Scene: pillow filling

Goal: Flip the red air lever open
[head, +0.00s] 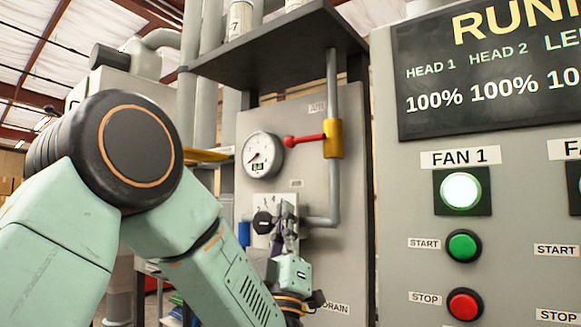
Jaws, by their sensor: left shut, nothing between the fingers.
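The red air lever (308,138) points left from a yellow valve body (333,139) on a vertical grey pipe (332,75). The lever lies nearly level, across the pipe, with a red ball at its left end. My left gripper (289,212) points upward below the lever, in front of the grey panel. It is shut and empty, and apart from the lever. My right gripper is not in view.
A round gauge (262,155) sits left of the lever. A white selector plate (276,207) with a black knob (263,222) is partly behind my left gripper. A dark shelf (262,45) juts out above. The fan control panel (400,195) stands to the right.

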